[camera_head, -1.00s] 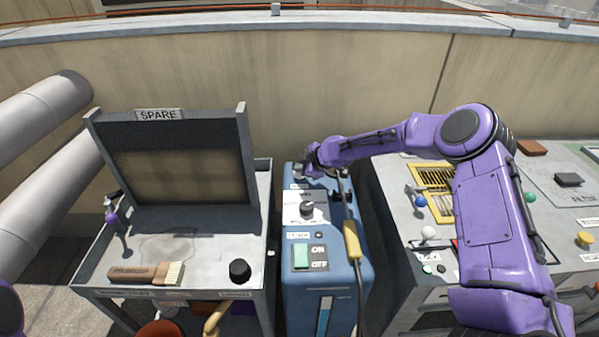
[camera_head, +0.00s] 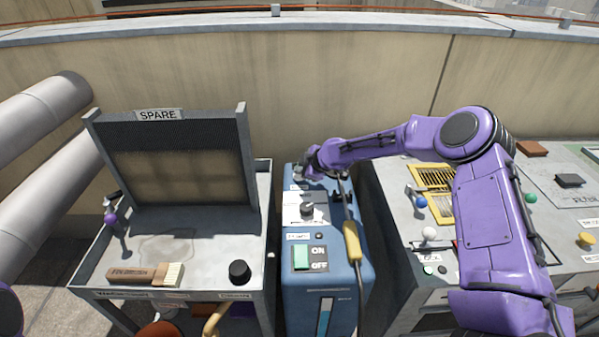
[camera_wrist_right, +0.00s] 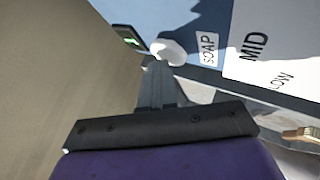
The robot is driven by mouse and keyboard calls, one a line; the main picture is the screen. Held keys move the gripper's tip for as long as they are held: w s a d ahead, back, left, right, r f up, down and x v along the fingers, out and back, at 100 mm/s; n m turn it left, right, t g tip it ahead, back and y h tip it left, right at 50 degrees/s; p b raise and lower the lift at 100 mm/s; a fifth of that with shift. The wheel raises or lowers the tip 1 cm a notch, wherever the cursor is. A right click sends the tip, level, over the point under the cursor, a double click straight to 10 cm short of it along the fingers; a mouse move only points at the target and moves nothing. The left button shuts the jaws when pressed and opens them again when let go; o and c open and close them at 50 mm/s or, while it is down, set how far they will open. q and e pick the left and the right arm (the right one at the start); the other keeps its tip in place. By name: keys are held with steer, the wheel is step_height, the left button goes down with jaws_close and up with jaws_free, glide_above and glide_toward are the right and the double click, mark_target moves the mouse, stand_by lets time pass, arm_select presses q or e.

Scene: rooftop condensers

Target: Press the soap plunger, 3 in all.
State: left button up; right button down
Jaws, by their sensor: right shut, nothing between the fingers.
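The soap plunger has a white rounded cap (camera_wrist_right: 168,52), beside the SOAP label on the blue machine (camera_wrist_right: 200,20) in the right wrist view. My right gripper (camera_wrist_right: 158,72) is shut and empty, with its fingertips right at the cap. I cannot tell whether they touch it. In the head view, my right gripper (camera_head: 308,168) is over the far end of the blue machine (camera_head: 300,272), and it and the wrist largely hide the plunger there. My left gripper is not in view.
The machine carries a black dial (camera_head: 307,209), a green ON/OFF switch (camera_head: 301,257) and a yellow-handled wand (camera_head: 352,242). A grey cart (camera_head: 205,255) with a brush (camera_head: 145,274) stands left. A grey panel bench (camera_head: 395,215) stands right. A wall runs behind.

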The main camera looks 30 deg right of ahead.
steer(key=shift+r+p, duration=0.85)
steer(key=shift+r, duration=0.45)
step_height(320, 180, up, 5)
steer(key=p, duration=0.4)
stand_by(1.9)
